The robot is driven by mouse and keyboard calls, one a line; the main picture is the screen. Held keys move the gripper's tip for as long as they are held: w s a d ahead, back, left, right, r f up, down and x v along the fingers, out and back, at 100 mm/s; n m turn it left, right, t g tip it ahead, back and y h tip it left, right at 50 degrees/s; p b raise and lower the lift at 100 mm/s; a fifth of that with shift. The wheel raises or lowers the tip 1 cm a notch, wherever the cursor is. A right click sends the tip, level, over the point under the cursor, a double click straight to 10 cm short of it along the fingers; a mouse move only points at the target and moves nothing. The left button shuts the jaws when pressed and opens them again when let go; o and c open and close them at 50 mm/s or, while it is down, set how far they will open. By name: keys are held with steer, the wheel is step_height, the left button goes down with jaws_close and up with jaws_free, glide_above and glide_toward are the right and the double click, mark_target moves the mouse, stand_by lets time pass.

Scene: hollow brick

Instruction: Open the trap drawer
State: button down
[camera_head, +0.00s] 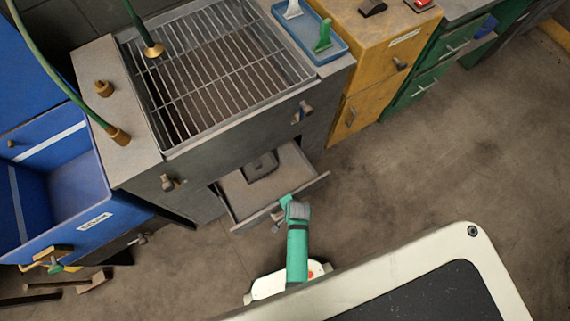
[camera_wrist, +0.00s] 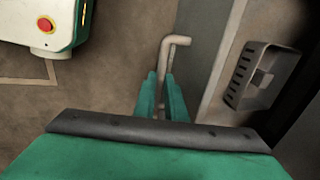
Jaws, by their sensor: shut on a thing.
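The trap drawer (camera_head: 293,172) is a grey drawer low in the front of the grill cabinet. It stands pulled out, and its inside shows. A dark grey slotted basket (camera_head: 261,166) lies in it; it also shows in the wrist view (camera_wrist: 262,76). My green gripper (camera_head: 284,208) is at the drawer's front. In the wrist view my two green fingers (camera_wrist: 161,90) are closed around the bent metal handle (camera_wrist: 172,45) beside the drawer front (camera_wrist: 207,45). The exact finger contact is partly hidden.
A metal grill grate (camera_head: 215,75) tops the cabinet. A blue open bin (camera_head: 75,185) stands left, with loose tools on the floor near it. A yellow cabinet (camera_head: 375,80) and green drawers (camera_head: 430,85) stand right. The floor (camera_head: 420,170) at right is clear.

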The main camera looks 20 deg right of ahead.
steer(key=s+d, duration=0.1)
steer(key=s, duration=0.8)
steer(key=shift+s+d, duration=0.2)
steer(key=shift+d, duration=0.1)
steer(key=c, duration=1.8)
jaws_free()
steer(key=r, duration=0.3)
steer(key=s+r, duration=0.1)
steer(key=r, duration=0.3)
steer(key=s+r, duration=0.1)
steer(key=r, duration=0.2)
steer(key=shift+d+r, duration=0.25)
steer(key=shift+r, duration=0.05)
